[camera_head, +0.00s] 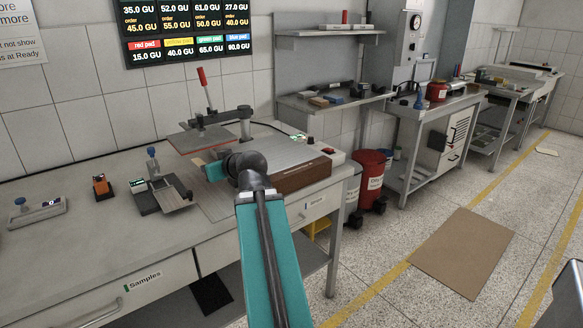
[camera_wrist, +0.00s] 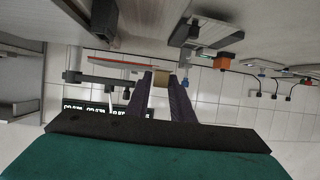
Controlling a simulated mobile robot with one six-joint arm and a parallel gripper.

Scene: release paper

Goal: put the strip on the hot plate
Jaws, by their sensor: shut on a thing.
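My gripper (camera_head: 213,172) is at the left of a heat press, just in front of its raised upper plate. In the wrist view, its two purple fingers (camera_wrist: 161,84) are shut on a small tan strip (camera_wrist: 161,76). In the head view, a bit of the strip (camera_head: 198,163) shows at the gripper's tip, under the upper plate's near edge. The reddish-edged upper plate (camera_head: 204,138) hangs from an arm with a red handle (camera_head: 202,77). The grey-topped, brown-fronted body (camera_head: 302,176) is right of my gripper; I cannot tell which surface is the hot plate. My arm hides part of it.
A scale-like device (camera_head: 160,194) with a blue-knobbed weight stands left of my gripper. An orange block (camera_head: 102,186) and a small tray (camera_head: 37,210) lie further left. The bench front (camera_head: 150,282) is labelled Samples. A red bin (camera_head: 371,170) stands right of the bench.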

